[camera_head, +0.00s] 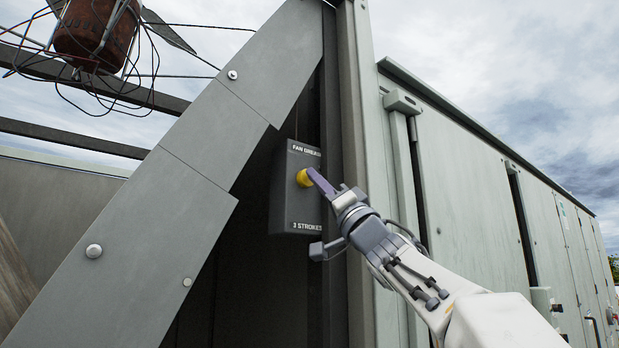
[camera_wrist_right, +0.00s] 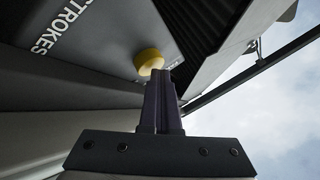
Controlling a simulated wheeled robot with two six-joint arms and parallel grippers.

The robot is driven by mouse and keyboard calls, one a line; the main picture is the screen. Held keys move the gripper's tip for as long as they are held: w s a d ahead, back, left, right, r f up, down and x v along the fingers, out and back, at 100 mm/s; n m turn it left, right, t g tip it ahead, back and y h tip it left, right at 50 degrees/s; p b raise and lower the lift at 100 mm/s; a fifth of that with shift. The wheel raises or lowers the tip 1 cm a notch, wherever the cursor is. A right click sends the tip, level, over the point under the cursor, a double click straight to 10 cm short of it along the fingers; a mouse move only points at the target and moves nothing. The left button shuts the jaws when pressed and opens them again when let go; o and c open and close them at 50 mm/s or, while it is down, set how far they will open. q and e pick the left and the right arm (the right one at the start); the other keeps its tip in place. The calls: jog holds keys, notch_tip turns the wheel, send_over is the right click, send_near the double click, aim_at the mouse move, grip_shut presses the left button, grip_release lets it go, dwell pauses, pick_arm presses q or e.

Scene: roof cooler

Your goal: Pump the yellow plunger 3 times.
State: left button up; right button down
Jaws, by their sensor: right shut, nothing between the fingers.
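The yellow plunger (camera_head: 302,178) is a round knob on the face of a dark grey box (camera_head: 296,211) marked "FAN BREAK…" above and "3 STROKES" below. In the right wrist view the plunger (camera_wrist_right: 149,60) stands out a little from the box face. My right gripper (camera_head: 313,173) is shut and empty, its purple fingertips at the plunger's right side. In the right wrist view the fingertips (camera_wrist_right: 158,73) overlap the plunger's lower edge; I cannot tell whether they touch it. My left gripper is not in view.
The box sits in a dark recess between a slanted grey metal panel (camera_head: 175,205) and an upright post (camera_head: 354,120). A pale green cabinet wall (camera_head: 470,190) runs back on the right. A rusty motor with loose wires (camera_head: 95,32) hangs at upper left.

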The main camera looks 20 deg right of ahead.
jog(key=shift+w, duration=0.1)
dwell(0.5)
jog(key=shift+w+a, duration=0.15)
jog(key=shift+w, duration=0.2)
jog(key=shift+s, duration=0.15)
jog(key=shift+s+f, duration=0.1)
jog(key=shift+s, duration=0.1)
dwell(0.4)
jog(key=s+d, duration=0.2)
jog(key=s, duration=0.3)
jog(key=shift+s+b, duration=0.3)
jog(key=shift+s, duration=0.05)
jog(key=shift+d, duration=0.1)
dwell(2.2)
